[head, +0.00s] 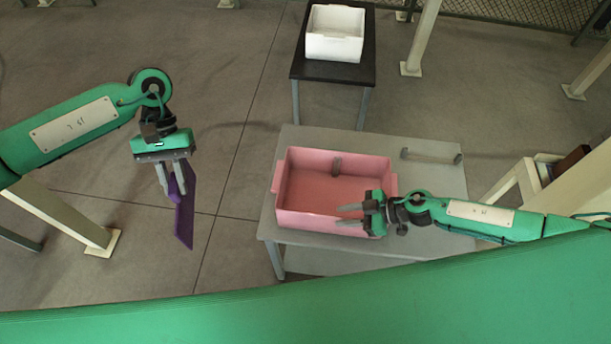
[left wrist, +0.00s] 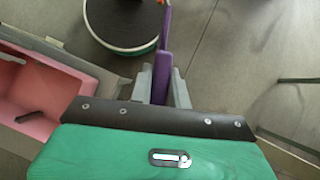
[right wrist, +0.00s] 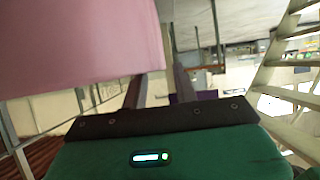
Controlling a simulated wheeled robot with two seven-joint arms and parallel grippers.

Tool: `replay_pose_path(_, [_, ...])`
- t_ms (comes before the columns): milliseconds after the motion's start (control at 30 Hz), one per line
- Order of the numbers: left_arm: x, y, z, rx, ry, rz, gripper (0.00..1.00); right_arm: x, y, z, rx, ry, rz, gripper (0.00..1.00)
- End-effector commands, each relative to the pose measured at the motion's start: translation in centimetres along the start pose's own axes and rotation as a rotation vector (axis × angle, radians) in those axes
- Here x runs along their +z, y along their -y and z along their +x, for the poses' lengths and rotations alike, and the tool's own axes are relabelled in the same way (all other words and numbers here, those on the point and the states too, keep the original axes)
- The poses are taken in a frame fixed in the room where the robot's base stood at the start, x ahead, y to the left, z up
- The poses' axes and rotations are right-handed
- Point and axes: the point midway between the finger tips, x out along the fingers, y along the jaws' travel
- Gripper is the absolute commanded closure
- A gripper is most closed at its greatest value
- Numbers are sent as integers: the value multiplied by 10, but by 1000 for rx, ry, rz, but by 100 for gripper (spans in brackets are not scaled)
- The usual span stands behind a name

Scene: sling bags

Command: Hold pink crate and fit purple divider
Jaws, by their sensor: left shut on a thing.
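My left gripper (head: 170,182) is shut on the purple divider (head: 184,215), left of the table and apart from the crate. The divider hangs steeply downward; in the left wrist view it shows between the fingers (left wrist: 163,60). My right gripper (head: 349,215) is at the crate's near right wall, its fingers spread apart. In the right wrist view the pink wall (right wrist: 80,50) fills the upper left; exact contact is unclear.
The grey table (head: 290,137) has a low grey bracket (head: 430,156) at the crate's far right. A dark table (head: 330,72) behind carries a white crate (head: 335,34). White posts stand around, and a white frame (head: 520,180) is to the right. Floor left of the table is free.

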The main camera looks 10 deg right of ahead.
Motion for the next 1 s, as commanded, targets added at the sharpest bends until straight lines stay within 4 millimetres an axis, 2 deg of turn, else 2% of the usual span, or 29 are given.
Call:
replay_pose_path(200, [1, 0, -2, 0, 0, 0, 100, 0, 1, 17, -1, 0, 0, 71])
replay_pose_path(533, [1, 0, -2, 0, 0, 0, 100, 0, 0, 19, 0, 0, 0, 71])
replay_pose_path(667, [1, 0, -2, 0, 0, 0, 100, 0, 0, 19, 0, 0, 0, 96])
replay_pose_path(700, [1, 0, -2, 0, 0, 0, 100, 0, 0, 19, 0, 0, 0, 100])
replay_pose_path(1000, [1, 0, -2, 0, 0, 0, 100, 0, 0, 18, 0, 0, 0, 100])
